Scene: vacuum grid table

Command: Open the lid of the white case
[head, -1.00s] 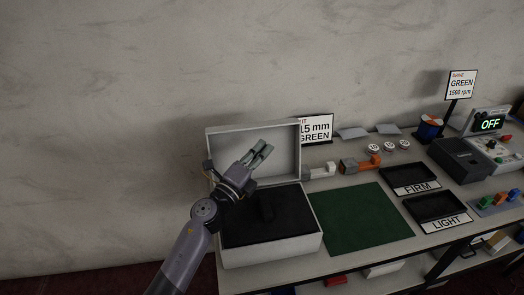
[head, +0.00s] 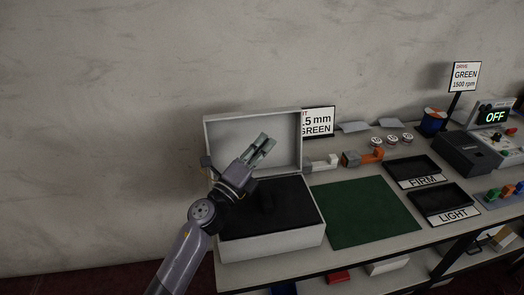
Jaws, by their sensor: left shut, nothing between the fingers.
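The white case (head: 272,247) stands at the left end of the table with its lid (head: 222,130) raised, standing up along the back edge. Its inside is lined with black foam (head: 295,205), and a dark shape sits in the middle, too dark to make out. My left gripper (head: 262,150) is shut and empty, in front of the raised lid and above the case; whether it touches the lid I cannot tell. The arm hides the left part of the case. My right gripper is not in view.
A green mat (head: 365,212) lies right of the case. Two black trays marked FIRM (head: 412,170) and LIGHT (head: 443,203) lie beyond it. White and orange tools (head: 362,158), several round pieces and a sign (head: 318,122) stand behind. A control box showing OFF (head: 494,117) is far right.

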